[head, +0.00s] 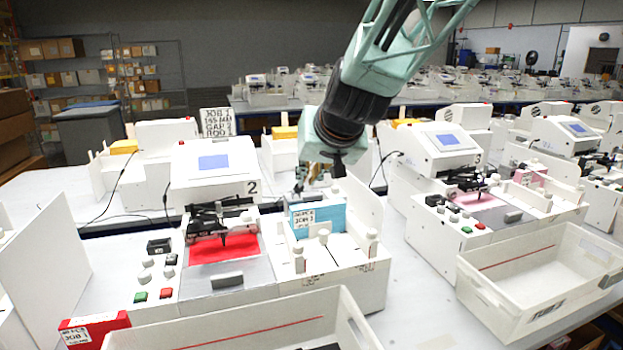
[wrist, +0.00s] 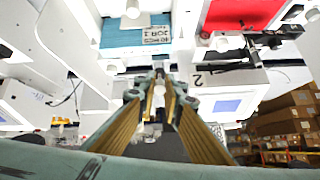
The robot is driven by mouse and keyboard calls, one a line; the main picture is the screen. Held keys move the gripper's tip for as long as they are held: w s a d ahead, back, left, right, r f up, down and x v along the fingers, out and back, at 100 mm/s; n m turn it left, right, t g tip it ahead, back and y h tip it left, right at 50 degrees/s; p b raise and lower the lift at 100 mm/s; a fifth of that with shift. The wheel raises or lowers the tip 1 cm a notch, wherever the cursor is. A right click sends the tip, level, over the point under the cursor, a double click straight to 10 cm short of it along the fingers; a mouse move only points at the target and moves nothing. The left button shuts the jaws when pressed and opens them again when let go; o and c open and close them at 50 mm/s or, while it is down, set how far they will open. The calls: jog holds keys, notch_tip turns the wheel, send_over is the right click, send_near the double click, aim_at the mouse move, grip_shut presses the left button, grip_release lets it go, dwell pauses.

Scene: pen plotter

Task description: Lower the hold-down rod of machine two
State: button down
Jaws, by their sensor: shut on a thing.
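Machine two, a white plotter with a "2" label (head: 253,187), stands left of centre in the head view. A cyan stack with a printed card (head: 318,214) sits in its right-hand feeder; the stack also shows in the wrist view (wrist: 135,38). My gripper (head: 330,178) is low at the back of this feeder, just behind the stack. In the wrist view its gold fingers (wrist: 160,84) are shut on a small pale knob (wrist: 159,88), apparently the hold-down rod's top. The rod's shaft is mostly hidden, so its height is unclear.
Machine two's black pen carriage (head: 222,220) stands over a red sheet (head: 222,250), left of the feeder. White-knobbed posts (head: 372,236) rise at the feeder's front. Open white crates stand in front (head: 335,320) and at right (head: 545,265). Machine three (head: 447,140) is to the right.

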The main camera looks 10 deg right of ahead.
jog(key=shift+s+f+b, duration=0.1)
jog(key=shift+f+b, duration=0.05)
jog(key=shift+b, duration=0.15)
dwell(0.4)
jog(key=c, duration=2.7)
grip_release()
jog(key=shift+c, duration=0.2)
jog(key=shift+s, duration=0.2)
jog(key=v, duration=1.1)
jog(key=shift+s+d, duration=0.2)
jog(key=shift+s, duration=0.15)
